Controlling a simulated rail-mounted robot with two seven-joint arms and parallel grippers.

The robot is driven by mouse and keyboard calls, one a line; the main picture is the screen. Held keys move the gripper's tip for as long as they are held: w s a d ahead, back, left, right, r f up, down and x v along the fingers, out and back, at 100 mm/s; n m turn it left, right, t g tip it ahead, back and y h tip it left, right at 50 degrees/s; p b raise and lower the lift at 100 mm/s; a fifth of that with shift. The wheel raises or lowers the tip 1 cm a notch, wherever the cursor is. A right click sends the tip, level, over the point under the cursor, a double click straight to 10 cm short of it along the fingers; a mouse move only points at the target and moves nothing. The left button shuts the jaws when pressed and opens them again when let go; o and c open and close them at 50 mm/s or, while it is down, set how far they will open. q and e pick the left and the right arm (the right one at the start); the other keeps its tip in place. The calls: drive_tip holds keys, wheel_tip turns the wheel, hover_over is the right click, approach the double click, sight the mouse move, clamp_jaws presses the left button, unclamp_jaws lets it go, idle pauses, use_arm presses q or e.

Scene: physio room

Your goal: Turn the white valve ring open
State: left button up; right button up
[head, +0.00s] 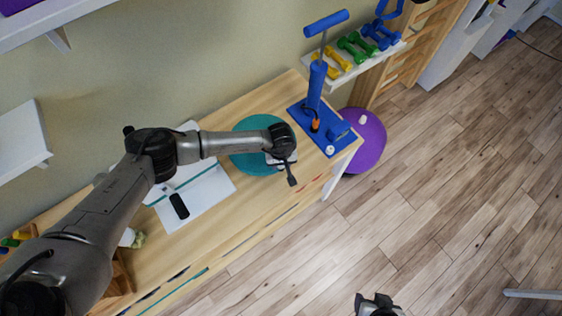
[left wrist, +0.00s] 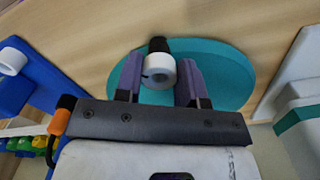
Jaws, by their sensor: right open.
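The white valve ring (left wrist: 160,72) shows in the left wrist view, with a dark part behind it, in front of a teal disc cushion (left wrist: 220,72). My left gripper (left wrist: 159,68) has its two purple fingers on either side of the ring. I cannot tell whether they press on it. In the head view the cushion (head: 243,160) lies on the wooden bench, and my left gripper (head: 279,161) is over its right part, where my wrist hides most of the ring. My right gripper (head: 378,303) is open at the bottom edge, away from the bench.
A blue pump (head: 315,88) stands on the bench just right of my left wrist, with a small white ring (head: 330,150) on its base. A purple ball (head: 368,140) sits beyond the bench end. A white sheet (head: 205,195) lies under my arm.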

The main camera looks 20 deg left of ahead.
use_arm(q)
drive_tip(key=shift+c, duration=0.8)
drive_tip(key=shift+n, duration=0.4)
drive_tip(key=n+b, duration=0.1)
drive_tip(key=n, duration=0.3)
drive_tip(key=shift+d+n, duration=0.1)
drive_tip(key=shift+n, duration=0.3)
drive_tip(key=n, duration=0.3)
drive_tip(key=shift+w+n+b, duration=0.1)
drive_tip(key=shift+n+b, duration=0.2)
drive_tip(key=shift+b, duration=0.05)
drive_tip(key=shift+w+n, duration=0.1)
drive_tip(key=shift+n, duration=1.6)
